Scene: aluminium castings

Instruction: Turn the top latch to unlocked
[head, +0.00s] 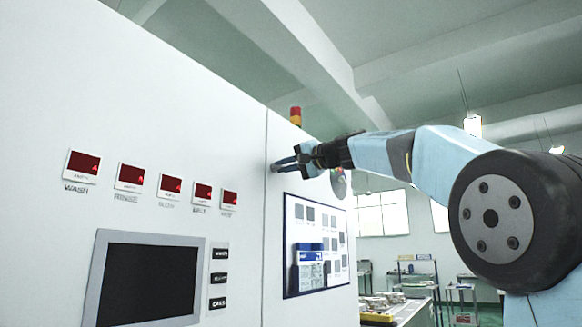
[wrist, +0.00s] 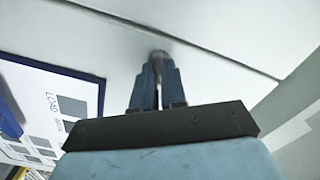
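The top latch (wrist: 159,54) is a small grey rounded piece on the white cabinet face, just beside a panel seam. In the head view the latch (head: 274,168) is a small grey bit at the end of my fingers, mostly covered by them. My gripper (head: 284,163) reaches in from the right, above the posted board. In the wrist view my gripper (wrist: 158,72) has its two blue fingers close together, with the latch between their tips. The fingers hide much of the latch, so its turn angle cannot be read.
The white cabinet (head: 190,60) carries red displays (head: 129,177) and a dark screen (head: 150,281). A framed board (head: 316,246) with a blue holder is below my gripper. A red and yellow beacon (head: 295,116) stands behind the cabinet top. A table with castings (head: 392,308) is at right.

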